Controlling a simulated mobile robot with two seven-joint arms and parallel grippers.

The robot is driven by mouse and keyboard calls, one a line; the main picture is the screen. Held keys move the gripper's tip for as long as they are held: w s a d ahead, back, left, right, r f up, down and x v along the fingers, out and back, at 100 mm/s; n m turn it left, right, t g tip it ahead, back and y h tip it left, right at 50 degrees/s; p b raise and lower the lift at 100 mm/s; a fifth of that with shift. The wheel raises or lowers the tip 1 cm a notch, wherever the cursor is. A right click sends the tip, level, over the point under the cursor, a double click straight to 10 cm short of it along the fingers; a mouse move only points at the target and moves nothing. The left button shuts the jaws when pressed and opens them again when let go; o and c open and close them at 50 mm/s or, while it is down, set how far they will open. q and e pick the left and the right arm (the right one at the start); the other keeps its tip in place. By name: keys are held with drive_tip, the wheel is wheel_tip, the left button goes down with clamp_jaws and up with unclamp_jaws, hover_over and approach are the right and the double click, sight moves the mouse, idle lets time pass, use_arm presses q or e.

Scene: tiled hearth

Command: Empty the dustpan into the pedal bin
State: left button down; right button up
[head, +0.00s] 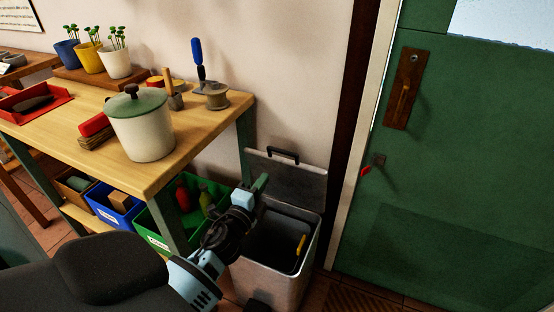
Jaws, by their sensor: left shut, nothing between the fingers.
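The grey metal bin (262,282) stands on the floor right of the workbench, its lid (290,178) raised against the wall. Its dark inside shows, with a small yellow thing (300,243) at the right. My left gripper (261,184) is shut and empty, above the bin's left rim and in front of the lid; I cannot tell if it touches the lid. A flat red pan (52,90), which looks like the dustpan, lies on the bench at far left with dark stuff in it. My right gripper is not in view.
The wooden bench (205,128) holds a lidded cream pot (142,130), a red-topped brush (96,127), potted seedlings (117,58) and a blue-handled tool (198,58). Blue (108,213) and green (158,238) crates sit below. A green door (460,170) stands right of the bin.

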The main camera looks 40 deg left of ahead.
sight(277, 160)
use_arm(q)
drive_tip(key=x, duration=0.9)
drive_tip(key=shift+w+a, duration=0.1)
drive_tip(key=shift+w, duration=0.2)
